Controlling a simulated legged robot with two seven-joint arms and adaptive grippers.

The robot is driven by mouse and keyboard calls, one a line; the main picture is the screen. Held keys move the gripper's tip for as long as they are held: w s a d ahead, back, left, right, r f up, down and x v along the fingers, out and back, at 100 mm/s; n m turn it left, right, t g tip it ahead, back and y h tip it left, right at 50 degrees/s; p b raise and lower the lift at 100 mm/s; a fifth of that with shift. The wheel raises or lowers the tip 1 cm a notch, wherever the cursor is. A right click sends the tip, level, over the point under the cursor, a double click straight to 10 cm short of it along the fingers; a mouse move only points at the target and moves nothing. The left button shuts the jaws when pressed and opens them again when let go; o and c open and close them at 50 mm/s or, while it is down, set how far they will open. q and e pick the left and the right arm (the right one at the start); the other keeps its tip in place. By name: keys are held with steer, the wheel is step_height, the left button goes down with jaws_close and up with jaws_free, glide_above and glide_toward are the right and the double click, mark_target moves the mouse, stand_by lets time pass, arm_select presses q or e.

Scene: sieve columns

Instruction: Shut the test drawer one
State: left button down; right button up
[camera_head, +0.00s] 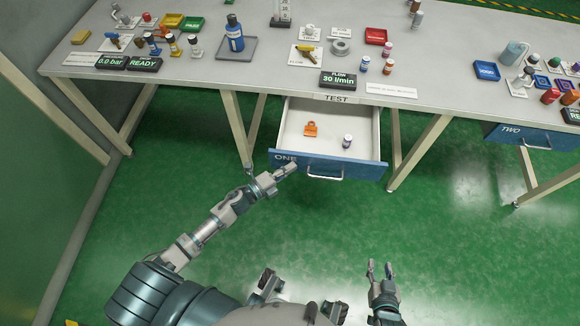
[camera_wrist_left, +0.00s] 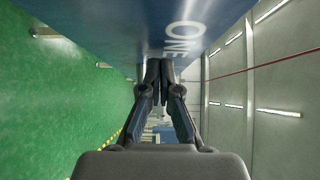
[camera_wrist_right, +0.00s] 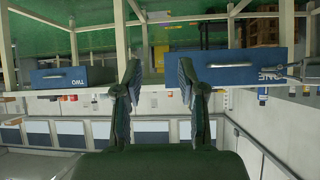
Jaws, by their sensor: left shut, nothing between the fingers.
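The test drawer one (camera_head: 352,172) hangs pulled out under the table below the TEST label. Its blue front carries the word ONE and a metal handle (camera_head: 325,177). Inside it lie an orange item (camera_head: 310,128) and a small white bottle with a dark cap (camera_head: 347,141). My left gripper (camera_head: 292,166) is shut and empty at the left part of the drawer front, by the word ONE. In the left wrist view the blue front (camera_wrist_left: 120,25) is very close to the fingertips; I cannot tell whether they touch. My right gripper (camera_head: 381,266) is open and empty, low and away from the drawer.
The table (camera_head: 430,75) above holds bottles, trays and labels. Its legs (camera_head: 417,150) stand on either side of the drawer. A second blue drawer marked TWO (camera_head: 535,137) is shut at the right. The green floor in front is clear.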

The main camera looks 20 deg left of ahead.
arm_select(q)
steer(key=shift+w+a, duration=0.1)
steer(key=shift+a, duration=0.3)
arm_select(e)
steer(key=shift+w+a+r, duration=0.1)
steer(key=shift+a, duration=0.3)
